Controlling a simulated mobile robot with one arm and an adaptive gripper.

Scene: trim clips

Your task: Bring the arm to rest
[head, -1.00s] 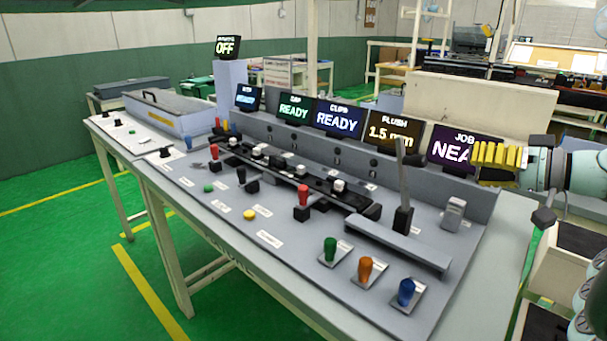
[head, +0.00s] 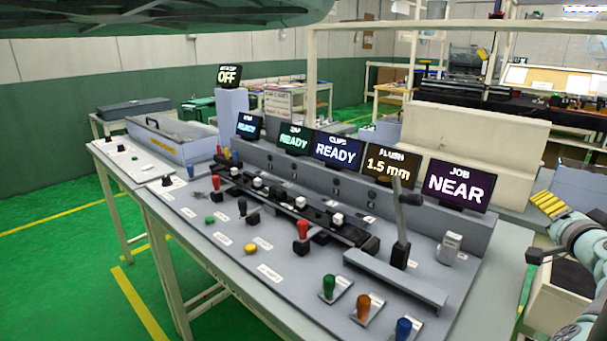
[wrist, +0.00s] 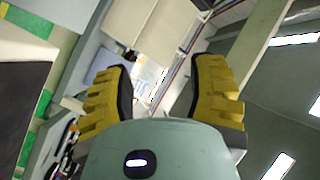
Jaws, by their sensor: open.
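My gripper (head: 550,203) has yellow ribbed fingers and is at the right edge of the head view, to the right of the control bench and clear of it. In the wrist view the two yellow fingers (wrist: 162,85) stand wide apart with nothing between them. My teal arm runs down from the gripper along the right edge of the head view. The bench console (head: 190,215) carries levers, knobs and a row of screens. The JOB screen (head: 458,186) reads NEAR and is fully visible.
The tall dark lever (head: 402,225) stands upright at the console's right end. Green, orange and blue knobs (head: 363,305) line its front right. A beige panel (head: 470,140) stands behind the console. Green floor (head: 60,260) lies open to the left.

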